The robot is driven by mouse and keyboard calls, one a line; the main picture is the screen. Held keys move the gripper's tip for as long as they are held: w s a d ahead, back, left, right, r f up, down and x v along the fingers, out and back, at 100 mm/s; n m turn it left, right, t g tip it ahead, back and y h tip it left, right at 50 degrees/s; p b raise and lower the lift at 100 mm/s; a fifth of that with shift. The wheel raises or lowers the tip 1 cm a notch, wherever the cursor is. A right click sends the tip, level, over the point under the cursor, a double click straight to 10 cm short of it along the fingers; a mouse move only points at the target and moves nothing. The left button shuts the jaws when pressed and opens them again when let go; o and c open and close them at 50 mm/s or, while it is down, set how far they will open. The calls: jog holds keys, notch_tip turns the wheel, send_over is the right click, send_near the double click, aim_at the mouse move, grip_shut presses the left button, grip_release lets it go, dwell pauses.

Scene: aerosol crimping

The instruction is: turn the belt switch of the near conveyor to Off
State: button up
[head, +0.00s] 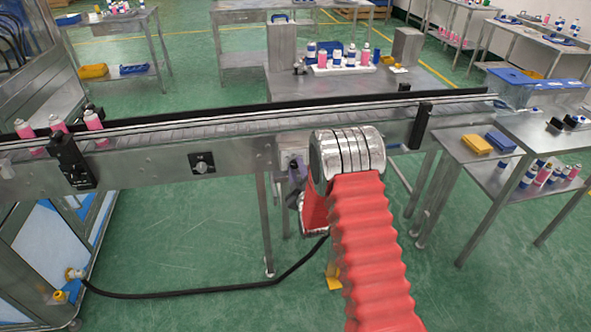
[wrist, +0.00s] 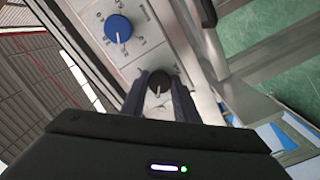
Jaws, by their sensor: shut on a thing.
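In the wrist view, a black knob (wrist: 158,80) with a pale pointer line sits on a light grey panel (wrist: 139,52). It appears to be the belt switch, but its labels are too small to read. My gripper (wrist: 163,84) has its two dark fingers on either side of this knob, shut on it. The pointer line runs toward the bottom of the picture. In the head view, my red-sleeved arm reaches the near conveyor (head: 235,150); the fingers cannot be made out there.
A blue knob (wrist: 118,28) with marks around it is on the same panel. A black plate with a round knob (head: 203,163) is on the conveyor's side. Pink cans (head: 93,121) stand at the belt's left end. A black cable (head: 190,294) lies on the green floor.

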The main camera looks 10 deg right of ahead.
jog(key=shift+a, duration=0.2)
jog(key=o, duration=0.8)
jog(key=shift+c, duration=0.2)
jog(key=o, duration=0.3)
jog(key=shift+d, duration=0.1)
jog(key=shift+s, duration=0.1)
jog(key=s, duration=1.3)
jog(key=shift+s, duration=0.3)
jog(key=shift+f, duration=0.1)
